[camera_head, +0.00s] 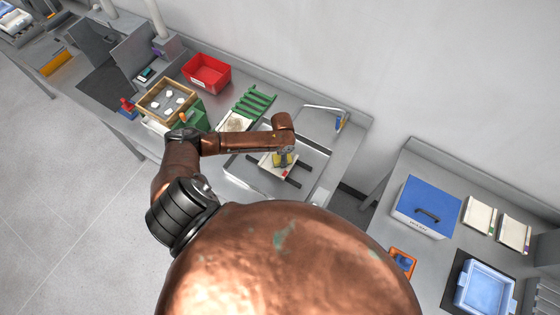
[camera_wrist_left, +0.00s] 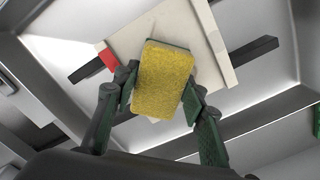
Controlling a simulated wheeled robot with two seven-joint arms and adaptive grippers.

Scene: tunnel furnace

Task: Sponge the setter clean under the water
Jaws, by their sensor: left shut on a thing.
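The setter, a cream square plate with a red mark (camera_wrist_left: 190,22), lies across two dark bars in the sink (camera_head: 243,178). It also shows in the head view (camera_head: 277,174). My left gripper (camera_wrist_left: 160,88) is shut on a yellow sponge (camera_wrist_left: 166,72) with a dark green backing, a finger on each side. The sponge is over the setter and hides part of it; I cannot tell whether they touch. In the head view the gripper is mostly hidden below my copper wrist. My right gripper is not in view.
A tap (camera_head: 325,108) arches over the sink's back right. A green rack (camera_head: 256,101), red bin (camera_head: 207,72) and wooden-framed tray (camera_head: 167,86) stand to the left. On the right bench are a blue-lidded box (camera_head: 410,205), cream plates (camera_head: 480,216) and a light-blue tray (camera_head: 484,288).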

